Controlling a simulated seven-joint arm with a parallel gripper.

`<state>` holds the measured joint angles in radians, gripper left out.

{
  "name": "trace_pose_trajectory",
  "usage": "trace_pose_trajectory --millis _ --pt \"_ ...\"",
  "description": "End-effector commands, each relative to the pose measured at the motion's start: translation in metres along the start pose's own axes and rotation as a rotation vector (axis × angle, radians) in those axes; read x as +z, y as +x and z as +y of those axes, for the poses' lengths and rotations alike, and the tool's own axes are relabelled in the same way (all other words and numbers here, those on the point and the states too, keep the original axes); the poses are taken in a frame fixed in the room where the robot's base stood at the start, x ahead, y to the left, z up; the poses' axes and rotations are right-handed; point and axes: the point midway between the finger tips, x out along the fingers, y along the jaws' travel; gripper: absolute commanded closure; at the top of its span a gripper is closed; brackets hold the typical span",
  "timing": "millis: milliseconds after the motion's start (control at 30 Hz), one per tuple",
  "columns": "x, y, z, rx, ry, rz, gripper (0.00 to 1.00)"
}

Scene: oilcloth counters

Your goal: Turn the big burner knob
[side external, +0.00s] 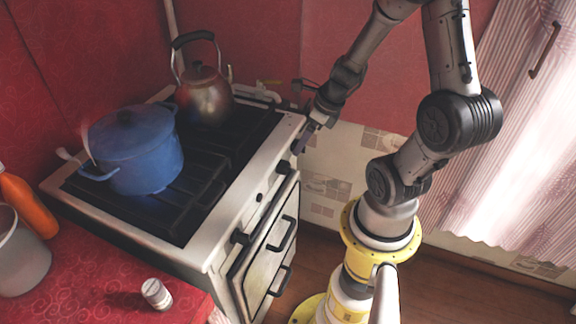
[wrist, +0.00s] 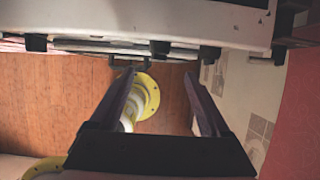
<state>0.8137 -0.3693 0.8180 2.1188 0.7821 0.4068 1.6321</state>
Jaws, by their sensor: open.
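The white stove (side external: 222,222) has several dark knobs along its front panel in the side view. My gripper (side external: 300,146) is at the far end of the stove front. In the wrist view my gripper (wrist: 158,85) is open with nothing between its fingers, and dark knobs (wrist: 160,48) show along the stove edge beyond the fingertips.
A blue pot (side external: 140,160) and a metal kettle (side external: 205,98) stand on the stove top. Oven door handles (side external: 282,233) stick out below the panel. A red counter (side external: 95,285) holds a small white jar (side external: 157,294), an orange bottle (side external: 27,205) and a pale container (side external: 22,255).

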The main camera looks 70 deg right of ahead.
Motion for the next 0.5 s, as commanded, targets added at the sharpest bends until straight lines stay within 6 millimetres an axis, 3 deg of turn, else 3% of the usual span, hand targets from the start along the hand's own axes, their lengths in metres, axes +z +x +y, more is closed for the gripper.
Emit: trace_pose_trajectory --millis 500 --pt "0.0 0.066 0.001 0.001 -0.005 0.002 0.19"
